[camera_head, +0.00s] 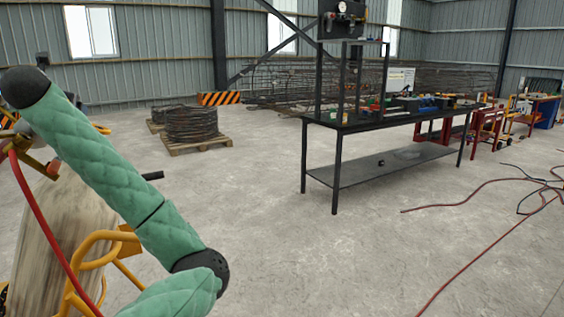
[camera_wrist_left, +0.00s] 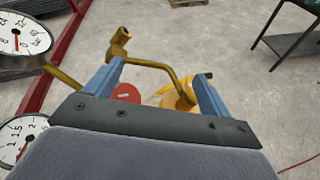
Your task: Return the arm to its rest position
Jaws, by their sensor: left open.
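My left arm (camera_head: 110,170), in a quilted green cover, reaches across the left side of the head view, up from the bottom toward the left edge. My left gripper (camera_wrist_left: 160,82) shows in the wrist view with its two blue fingers apart. A bent brass fitting (camera_wrist_left: 150,64) shows in and just beyond the gap between the fingers, with a red round part (camera_wrist_left: 126,93) below it. I cannot tell whether the fingers touch the fitting. In the head view the gripper is out of sight. My right gripper is in neither view.
A large dial gauge (camera_wrist_left: 22,42) is close at the wrist view's left. A yellow cart (camera_head: 92,262) with a worn cylinder (camera_head: 55,225) and red hose (camera_head: 38,215) stands beside my arm. A workbench (camera_head: 340,185) is ahead; hoses (camera_head: 470,262) lie right. The floor between is clear.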

